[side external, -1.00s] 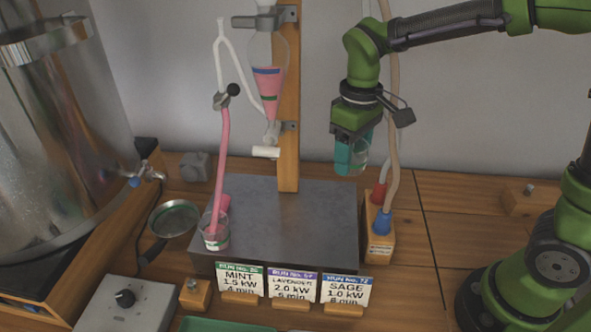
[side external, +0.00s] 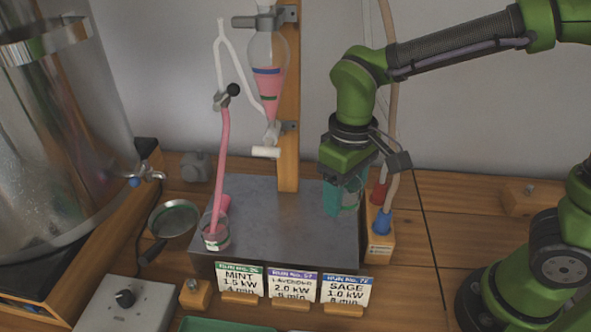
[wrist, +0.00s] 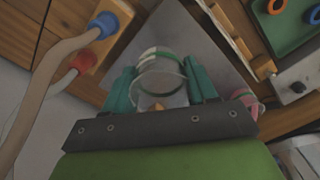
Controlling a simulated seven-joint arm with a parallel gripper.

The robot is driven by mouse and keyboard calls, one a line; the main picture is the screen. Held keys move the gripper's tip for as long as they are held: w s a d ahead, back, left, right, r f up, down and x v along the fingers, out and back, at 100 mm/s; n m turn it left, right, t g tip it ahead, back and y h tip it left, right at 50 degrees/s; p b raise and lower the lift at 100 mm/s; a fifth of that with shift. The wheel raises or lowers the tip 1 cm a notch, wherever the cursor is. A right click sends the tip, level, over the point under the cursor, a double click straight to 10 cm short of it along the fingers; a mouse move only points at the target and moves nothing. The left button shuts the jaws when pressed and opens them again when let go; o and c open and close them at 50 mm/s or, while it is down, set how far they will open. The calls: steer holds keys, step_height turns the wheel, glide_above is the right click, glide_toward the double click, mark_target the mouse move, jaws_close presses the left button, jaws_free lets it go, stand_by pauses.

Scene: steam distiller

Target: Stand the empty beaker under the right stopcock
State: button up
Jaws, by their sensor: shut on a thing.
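My gripper (side external: 344,196) is shut on a clear glass beaker (wrist: 160,66), which shows between its teal fingers in the wrist view. The beaker looks empty and upright, with a white and green band. It is low over the right part of the grey slab (side external: 290,225); I cannot tell whether it touches. In the side view the fingers mostly hide it. The right stopcock, with a white handle (side external: 265,152), is below the separating funnel (side external: 268,75), left of my gripper. The left stopcock (side external: 232,90) has a black knob and a pink tube.
A beaker with pink liquid (side external: 215,234) stands at the slab's left front. Cards (side external: 292,285) stand along the front. A wooden block with red and blue hose fittings (side external: 381,222) is close right of my gripper. The wooden post (side external: 288,160) rises behind. The slab's middle is clear.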

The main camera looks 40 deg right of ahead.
steer(key=s+a+f+m, duration=0.3)
steer(key=s+m, duration=0.4)
steer(key=s+a+f+m, duration=0.3)
steer(key=s+m, duration=0.5)
steer(key=shift+a, duration=0.15)
steer(key=shift+f, duration=0.1)
step_height(320, 180, down, 10)
steer(key=shift+r, duration=0.15)
steer(key=o, duration=1)
steer(key=shift+f, duration=0.2)
steer(key=shift+o, duration=0.2)
